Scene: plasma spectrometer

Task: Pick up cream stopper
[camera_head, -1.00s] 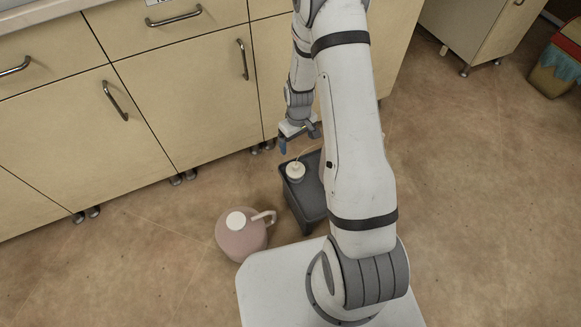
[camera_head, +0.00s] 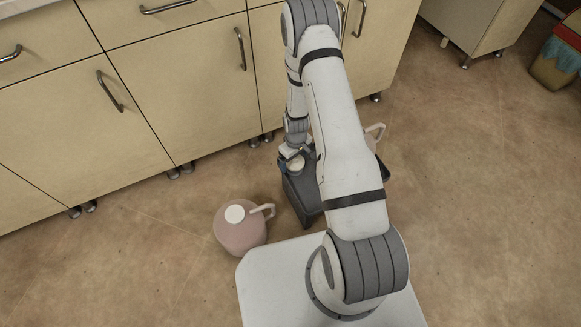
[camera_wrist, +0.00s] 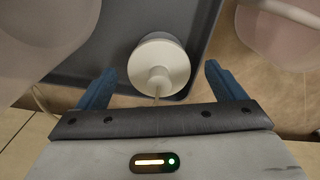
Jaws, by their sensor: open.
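The cream stopper (camera_wrist: 160,62) is a round, pale piece with a narrower neck and a thin tube or cord at it. In the wrist view it sits over the dark grey container (camera_wrist: 100,58), between and slightly beyond my two blue fingertips. My gripper (camera_wrist: 158,85) is open, with a finger on either side of the stopper and a gap to each. In the head view my gripper (camera_head: 291,160) is low over the dark container (camera_head: 306,205), and the stopper (camera_head: 297,164) is partly hidden by it.
A pinkish jug (camera_head: 240,232) with a white cap stands left of the container. Another pale jug (camera_head: 375,134) shows partly behind my arm. Beige cabinets (camera_head: 180,100) line the back. The floor at right is open, with a bin (camera_head: 557,62) far right.

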